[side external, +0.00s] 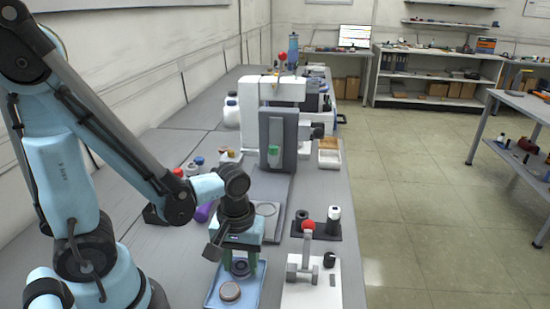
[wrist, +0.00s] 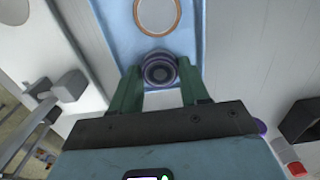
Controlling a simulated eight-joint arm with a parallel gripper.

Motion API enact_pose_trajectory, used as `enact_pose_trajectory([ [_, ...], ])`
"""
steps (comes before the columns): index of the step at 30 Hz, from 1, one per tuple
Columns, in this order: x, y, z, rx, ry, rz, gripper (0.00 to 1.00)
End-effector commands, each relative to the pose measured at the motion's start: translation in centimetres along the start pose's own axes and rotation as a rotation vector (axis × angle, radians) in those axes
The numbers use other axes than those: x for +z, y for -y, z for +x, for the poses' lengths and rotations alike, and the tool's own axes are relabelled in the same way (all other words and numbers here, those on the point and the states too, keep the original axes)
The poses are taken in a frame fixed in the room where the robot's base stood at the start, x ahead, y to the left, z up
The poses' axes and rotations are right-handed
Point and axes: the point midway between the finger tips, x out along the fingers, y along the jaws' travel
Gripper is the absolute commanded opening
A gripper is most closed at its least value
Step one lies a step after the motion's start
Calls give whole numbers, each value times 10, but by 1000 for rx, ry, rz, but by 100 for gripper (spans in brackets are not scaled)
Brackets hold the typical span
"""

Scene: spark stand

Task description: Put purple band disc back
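The purple band disc (wrist: 159,69) is a dark round piece with purple rings, in or just above the blue tray (wrist: 207,15). In the side view the disc (side external: 240,268) shows between the green fingers of my gripper (side external: 241,262), low over the tray (side external: 209,296). In the wrist view my gripper (wrist: 159,77) has one finger on each side of the disc, very close to its edges. I cannot tell whether they press on it. A second disc (side external: 230,291), grey with a brown rim, lies in the tray nearer the side camera; it shows in the wrist view (wrist: 157,14).
A white stand with a red ball-topped lever (side external: 308,226) is right of the tray. A dark block with bottles (side external: 327,228) stands behind it. A grey plate with a ring (side external: 268,212) and a white machine (side external: 272,120) lie farther back. A purple cylinder (side external: 203,213) is at left.

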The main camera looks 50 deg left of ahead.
Motion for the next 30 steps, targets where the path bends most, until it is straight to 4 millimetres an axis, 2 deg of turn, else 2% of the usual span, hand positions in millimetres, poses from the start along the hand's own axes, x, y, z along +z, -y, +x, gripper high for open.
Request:
enact_pose_trajectory([
  [1, 0, 0, 0, 0, 0, 0, 54],
  [4, 0, 0, 0, 0, 0, 0, 69],
  [5, 0, 0, 0, 0, 0, 0, 71],
  [17, 0, 0, -4, 0, 0, 0, 71],
  [30, 0, 0, -40, 0, 0, 0, 71],
])
